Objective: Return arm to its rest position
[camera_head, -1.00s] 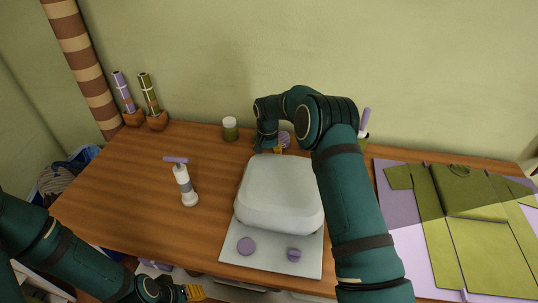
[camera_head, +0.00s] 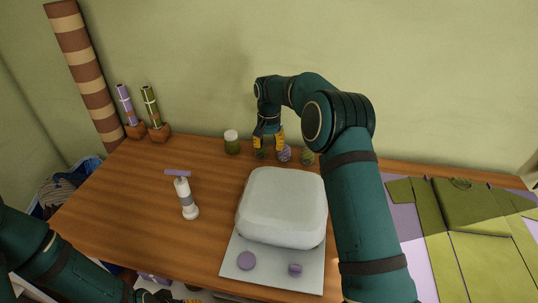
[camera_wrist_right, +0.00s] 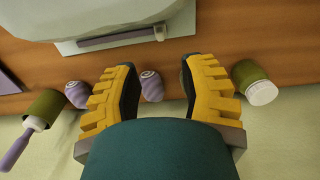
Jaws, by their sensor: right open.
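My right gripper (camera_head: 268,139) is open above the back of the wooden table, behind the white rounded machine. In the right wrist view its yellow fingers (camera_wrist_right: 157,78) are spread apart, and a small purple ball (camera_wrist_right: 151,86) shows in the gap, below the gripper and not gripped. The right arm reaches forward past the right side of the machine with its elbow raised. My left arm comes in at the lower left. Only a sliver of the left gripper (camera_head: 165,297) shows at the bottom edge, so its jaws cannot be judged.
The white machine (camera_head: 285,205) stands on a grey board (camera_head: 240,285). A lidded green jar (camera_head: 231,142) is left of my right gripper. Small balls (camera_head: 307,156) line the back edge. Green fabric pieces (camera_head: 495,255) lie at right.

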